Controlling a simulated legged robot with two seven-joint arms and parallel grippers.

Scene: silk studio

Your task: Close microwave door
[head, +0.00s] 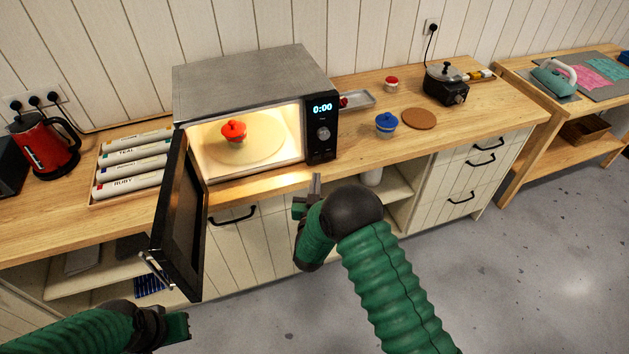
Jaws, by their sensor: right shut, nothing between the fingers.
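The microwave (250,75) stands on the wooden counter with its inside lit and its display reading 0:00. Its dark door (181,220) is hinged at the left and swung wide open, sticking out past the counter's front edge. A metal handle (157,270) shows at the door's lower free end. A red lidded pot (234,132) sits on the turntable inside. My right gripper (309,189) is shut and empty, in front of the counter edge below the control panel, apart from the door. My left gripper (180,328) is low at the left, below the door; its fingers are unclear.
A tray of labelled rolls (134,165) and a red kettle (47,145) stand left of the microwave. A blue lidded pot (387,123), a round cork mat (419,118) and a black cooker (444,85) stand at its right. Open floor lies in front.

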